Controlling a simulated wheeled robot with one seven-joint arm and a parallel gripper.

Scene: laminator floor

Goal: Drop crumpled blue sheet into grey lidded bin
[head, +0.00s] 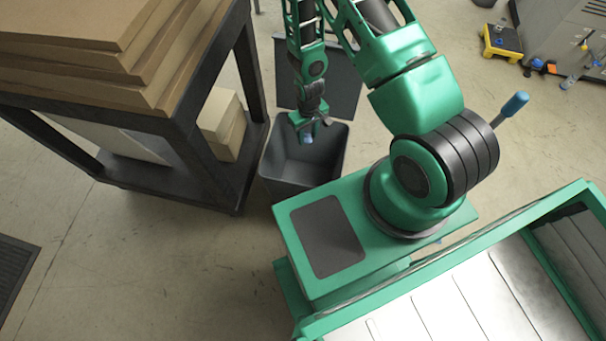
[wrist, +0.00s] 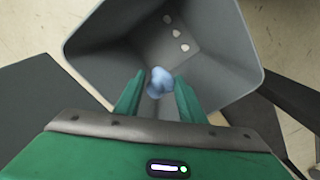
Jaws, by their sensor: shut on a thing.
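The crumpled blue sheet (wrist: 158,84) is a small pale blue wad held between the fingertips of my gripper (wrist: 157,92) in the wrist view. In the head view my gripper (head: 310,122) points down over the mouth of the grey bin, with the blue sheet (head: 307,138) at its tips. The grey bin (head: 327,168) is open at the top; its lid (head: 340,82) is swung back behind it. In the wrist view the bin (wrist: 215,75) fills the area below the gripper, with several small pale pieces (wrist: 176,34) on its floor.
A dark rack (head: 186,130) stacked with brown boards (head: 70,65) stands close left of the bin, with cartons (head: 222,122) on its lower shelf. The floor at lower left is mostly clear.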

